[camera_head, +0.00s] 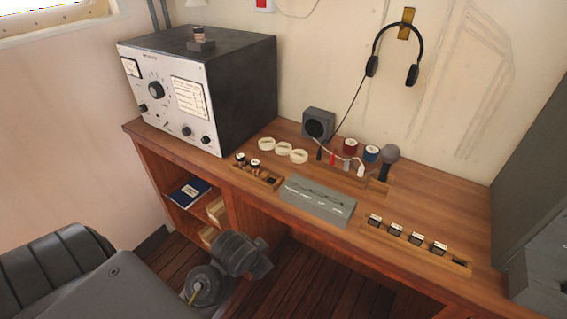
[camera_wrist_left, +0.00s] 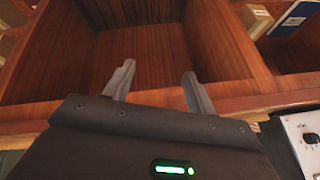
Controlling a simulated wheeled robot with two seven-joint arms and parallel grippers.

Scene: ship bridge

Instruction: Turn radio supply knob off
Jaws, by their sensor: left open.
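The radio (camera_head: 228,92) is a black box with a light front panel, standing at the left end of the wooden desk. Its panel carries a large dark knob (camera_head: 156,90), a small knob at lower left (camera_head: 143,107) and two small knobs at lower right (camera_head: 186,131). Labels are too small to read, so I cannot tell which is the supply knob. A corner of a white panel with a black knob (camera_wrist_left: 309,137) shows at the right of the left wrist view. My left gripper (camera_wrist_left: 158,72) is open and empty, its fingers before the desk's open shelves. My right gripper is not in view.
The wooden desk (camera_head: 420,210) holds a grey box (camera_head: 317,200), small racks, white rings, a speaker (camera_head: 318,124) and a microphone (camera_head: 390,155). Shelves below hold a blue book (camera_head: 188,191). Headphones (camera_head: 393,55) hang on the wall. A grey cabinet (camera_head: 530,170) stands at right.

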